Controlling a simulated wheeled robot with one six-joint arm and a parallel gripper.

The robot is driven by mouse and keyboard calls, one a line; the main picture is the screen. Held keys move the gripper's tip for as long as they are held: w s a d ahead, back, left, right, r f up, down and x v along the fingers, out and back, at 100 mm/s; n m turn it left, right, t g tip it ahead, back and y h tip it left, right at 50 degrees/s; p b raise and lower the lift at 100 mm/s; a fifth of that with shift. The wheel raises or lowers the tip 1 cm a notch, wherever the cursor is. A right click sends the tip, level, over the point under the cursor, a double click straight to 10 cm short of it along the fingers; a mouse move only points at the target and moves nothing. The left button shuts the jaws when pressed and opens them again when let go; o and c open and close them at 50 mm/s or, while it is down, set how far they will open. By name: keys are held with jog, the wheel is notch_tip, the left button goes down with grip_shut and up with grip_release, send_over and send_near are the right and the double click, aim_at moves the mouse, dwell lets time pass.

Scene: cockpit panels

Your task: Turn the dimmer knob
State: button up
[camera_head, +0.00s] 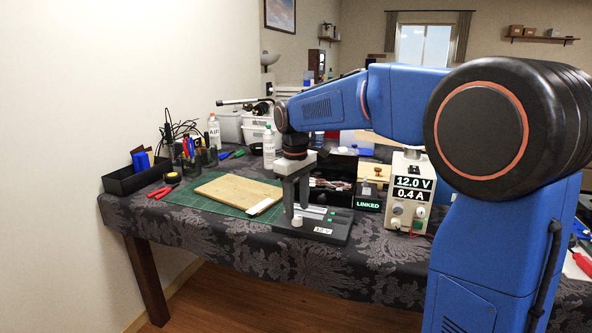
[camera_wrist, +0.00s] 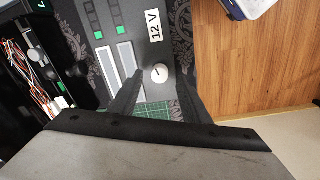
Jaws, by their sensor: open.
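The dimmer knob (camera_head: 297,221) is a small white round knob at the front left of a dark panel (camera_head: 337,236) with a "12 V" label. In the wrist view the white knob (camera_wrist: 160,73) has a dark pointer mark and lies in the picture between my two fingertips. My gripper (camera_head: 296,207) points down over the panel with its fingers apart. My gripper (camera_wrist: 159,75) also shows open in the wrist view, holding nothing. Whether the fingertips touch the knob or are just above it, I cannot tell.
A power supply (camera_head: 408,190) reading 12.0 V and 0.4 A stands right of the panel, beside a box showing "LINKED" (camera_head: 368,203). A wooden board (camera_head: 235,190) lies on a green mat (camera_head: 190,197) to the left. The table's front edge is close to the panel.

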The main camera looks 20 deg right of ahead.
aim_at(296, 218)
notch_tip(296, 218, up, 14)
jog(key=shift+s+a+r, duration=0.15)
jog(key=shift+a, duration=0.05)
dwell(0.4)
jog(key=s+d+f+m+t, duration=0.1)
jog(key=s+d+f+m, duration=0.2)
jog(key=s, duration=0.6)
jog(key=s+d+f+m+t, duration=0.1)
jog(key=s+d+f, duration=0.1)
jog(key=s+f, duration=0.5)
jog(key=s+d+f+m+t, duration=0.2)
jog(key=s+f+m, duration=0.1)
jog(key=s+f, duration=0.9)
jog(key=s, duration=0.4)
jog(key=shift+s+d+f+t, duration=0.25)
jog(key=shift+s+d+t, duration=0.05)
jog(key=shift+s+d, duration=0.05)
dwell(1.4)
